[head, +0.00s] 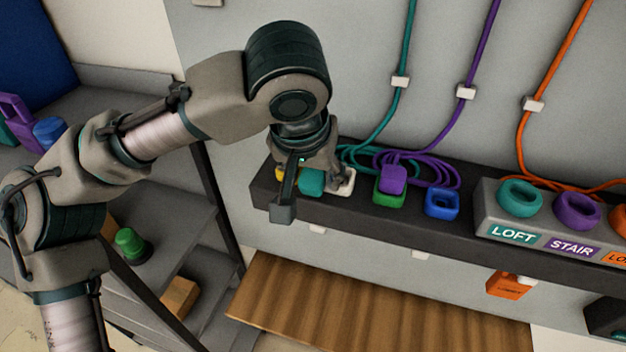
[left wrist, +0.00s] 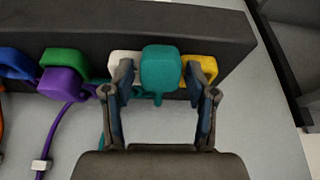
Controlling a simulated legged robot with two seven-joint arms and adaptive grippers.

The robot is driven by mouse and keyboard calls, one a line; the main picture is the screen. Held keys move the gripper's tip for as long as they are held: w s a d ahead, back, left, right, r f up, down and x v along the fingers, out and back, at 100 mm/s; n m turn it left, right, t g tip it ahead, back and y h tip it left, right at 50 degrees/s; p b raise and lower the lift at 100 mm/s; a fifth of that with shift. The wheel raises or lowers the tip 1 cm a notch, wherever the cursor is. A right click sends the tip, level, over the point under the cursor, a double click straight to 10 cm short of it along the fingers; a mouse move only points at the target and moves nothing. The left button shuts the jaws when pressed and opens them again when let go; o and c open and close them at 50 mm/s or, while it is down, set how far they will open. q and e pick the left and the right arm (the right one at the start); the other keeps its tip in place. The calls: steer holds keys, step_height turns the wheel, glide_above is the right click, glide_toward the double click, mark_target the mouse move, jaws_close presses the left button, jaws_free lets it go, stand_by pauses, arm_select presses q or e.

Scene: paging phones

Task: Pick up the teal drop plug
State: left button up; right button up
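The teal drop plug (head: 311,181) is a rounded block on the dark ledge, between a yellow piece and a white piece. It also shows in the left wrist view (left wrist: 160,70), with a short teal tail below it. My left gripper (head: 311,195) is over the plug, with one finger on each side. In the left wrist view the fingers (left wrist: 159,78) are open, with a visible gap on both sides of the plug. The plug's contact with the ledge is hidden. My right gripper is in neither view.
A purple plug (head: 393,179) sits on a green socket (head: 389,199), right of the teal plug. A blue socket (head: 442,204) follows. A grey box with LOFT and STAIR labels (head: 513,234) stands farther right. Coiled teal and purple cables lie behind, against the wall.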

arm_select(q)
steer(key=shift+d, duration=0.15)
steer(key=c, duration=0.8)
jaws_close()
steer(key=shift+r, duration=0.15)
